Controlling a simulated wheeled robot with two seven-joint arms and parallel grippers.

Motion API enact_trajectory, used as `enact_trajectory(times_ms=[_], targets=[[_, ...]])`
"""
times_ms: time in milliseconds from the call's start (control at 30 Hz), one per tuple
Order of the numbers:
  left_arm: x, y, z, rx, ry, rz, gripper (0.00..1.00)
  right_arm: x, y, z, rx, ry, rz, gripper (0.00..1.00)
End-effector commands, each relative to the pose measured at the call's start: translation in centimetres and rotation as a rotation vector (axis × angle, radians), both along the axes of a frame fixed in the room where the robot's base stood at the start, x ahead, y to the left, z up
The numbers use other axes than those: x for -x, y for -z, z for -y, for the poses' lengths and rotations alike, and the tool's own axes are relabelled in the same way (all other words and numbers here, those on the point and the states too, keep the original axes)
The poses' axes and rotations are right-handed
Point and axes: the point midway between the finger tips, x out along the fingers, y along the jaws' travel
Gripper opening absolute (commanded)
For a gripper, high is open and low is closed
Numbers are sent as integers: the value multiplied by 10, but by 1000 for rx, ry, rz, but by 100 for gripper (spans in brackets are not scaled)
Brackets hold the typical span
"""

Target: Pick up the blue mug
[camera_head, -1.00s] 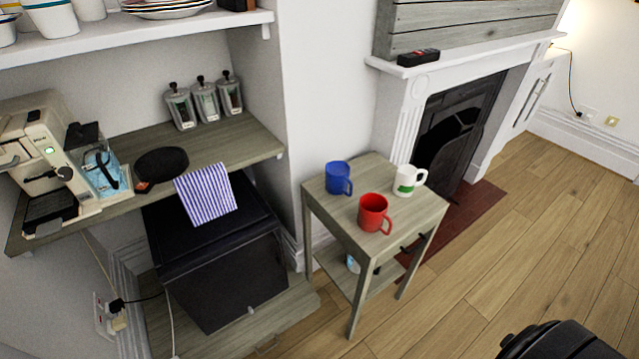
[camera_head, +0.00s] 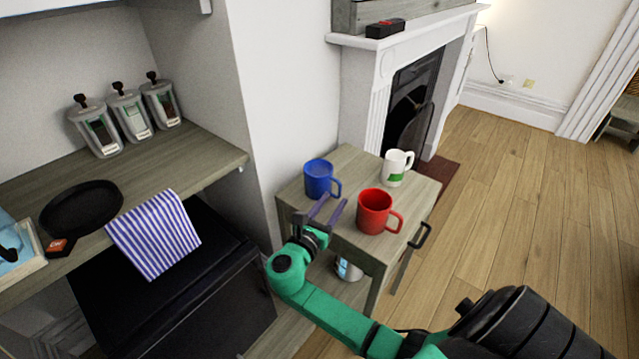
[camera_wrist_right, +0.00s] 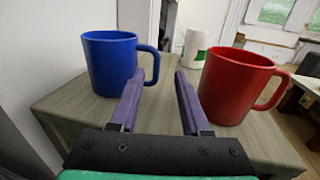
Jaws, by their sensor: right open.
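The blue mug (camera_head: 318,179) stands upright at the back left of the small wooden table, its handle toward the right. In the right wrist view the blue mug (camera_wrist_right: 109,62) is ahead and left of the fingers, its handle near the left fingertip. My right gripper (camera_head: 328,207) is open and empty at the table's front left, just in front of the blue mug. In the wrist view its purple fingers (camera_wrist_right: 158,84) point between the blue mug and the red mug (camera_wrist_right: 232,86). My left gripper is not in view.
The red mug (camera_head: 375,211) stands close to the right of my gripper. A white mug with a green mark (camera_head: 396,167) stands at the back of the table (camera_head: 345,157). A wall and a counter (camera_head: 197,158) lie to the left.

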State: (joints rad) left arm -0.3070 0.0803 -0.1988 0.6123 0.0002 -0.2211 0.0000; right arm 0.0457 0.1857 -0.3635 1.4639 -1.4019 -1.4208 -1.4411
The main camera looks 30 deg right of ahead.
Motion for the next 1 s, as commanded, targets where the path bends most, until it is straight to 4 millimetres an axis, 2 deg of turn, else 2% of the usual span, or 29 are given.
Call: enact_trajectory(times_ms=[333, 567, 600, 667, 700, 733, 1000], targets=[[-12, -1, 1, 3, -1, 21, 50, -30, 4, 48, -1, 1, 0, 47], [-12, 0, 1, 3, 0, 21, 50, -33, 5, 54, -4, 0, -2, 47], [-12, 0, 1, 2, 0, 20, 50, -33, 5, 54, -4, 0, -2, 43], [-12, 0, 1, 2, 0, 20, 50, -33, 5, 54, -4, -1, -2, 20], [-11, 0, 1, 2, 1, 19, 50, -33, 5, 53, -5, -1, -1, 5], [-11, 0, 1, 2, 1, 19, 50, -33, 5, 53, -5, -1, -1, 0], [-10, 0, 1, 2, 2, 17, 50, -33, 6, 53, -5, -1, -1, 0]])
